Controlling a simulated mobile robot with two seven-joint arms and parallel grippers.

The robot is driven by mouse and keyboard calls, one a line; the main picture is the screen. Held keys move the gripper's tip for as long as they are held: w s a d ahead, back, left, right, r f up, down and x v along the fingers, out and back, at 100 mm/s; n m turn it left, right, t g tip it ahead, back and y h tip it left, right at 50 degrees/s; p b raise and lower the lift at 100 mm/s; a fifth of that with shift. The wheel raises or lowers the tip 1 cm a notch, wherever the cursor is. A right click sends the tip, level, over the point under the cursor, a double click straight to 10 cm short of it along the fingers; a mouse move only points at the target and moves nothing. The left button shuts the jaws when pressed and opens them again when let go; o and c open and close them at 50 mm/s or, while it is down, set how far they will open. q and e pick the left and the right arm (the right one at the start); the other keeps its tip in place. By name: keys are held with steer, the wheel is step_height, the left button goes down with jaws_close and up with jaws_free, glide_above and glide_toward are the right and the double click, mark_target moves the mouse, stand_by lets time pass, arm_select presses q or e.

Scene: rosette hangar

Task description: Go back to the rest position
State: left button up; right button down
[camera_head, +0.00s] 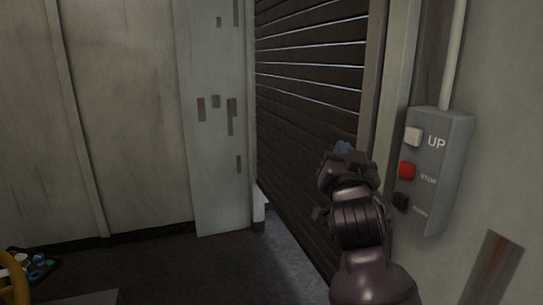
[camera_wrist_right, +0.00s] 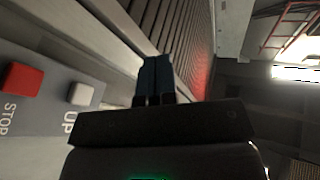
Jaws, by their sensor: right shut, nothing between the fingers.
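My right gripper (camera_head: 342,148) is in front of the dark roller shutter, just left of a grey control box (camera_head: 446,160) on the right wall. In the right wrist view its blue fingers (camera_wrist_right: 156,80) are together with nothing between them, apart from the box. The box carries a white UP button (camera_head: 413,137), a red STOP button (camera_head: 407,170) and a dark lower button (camera_head: 401,201). The white button (camera_wrist_right: 81,94) and the red button (camera_wrist_right: 22,79) also show in the right wrist view. My left gripper is in neither view.
The roller shutter (camera_head: 305,110) has dark slats and light gaps and reaches down close to the floor. Pale wall panels (camera_head: 125,110) stand at the left. The dark floor (camera_head: 200,262) is clear in the middle. Small coloured items (camera_head: 38,264) and a yellow curved part (camera_head: 14,278) are at lower left.

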steer(key=s+d+f+n+g+y, duration=0.1)
steer(key=s+d+f+n, duration=0.1)
steer(key=f, duration=0.8)
steer(key=s+d+f+n+g+y, duration=0.1)
steer(key=s+d+f+n+g, duration=0.15)
steer(key=f, duration=0.75)
steer(key=s+d+f+n+g+y, duration=0.1)
steer(key=s+d+f, duration=0.15)
steer(key=f, duration=0.75)
steer(key=s+d+f+g, duration=0.3)
steer(key=s+f, duration=0.7)
steer(key=s, duration=0.1)
steer(key=s+d+f+g+h, duration=0.1)
steer(key=s+d+f+g, duration=0.2)
steer(key=s+f, duration=0.7)
steer(key=shift+s+d+f+m+h, duration=0.3)
steer(key=shift+s+d+m, duration=0.25)
steer(key=shift+s, duration=0.35)
steer(key=shift+r, duration=0.1)
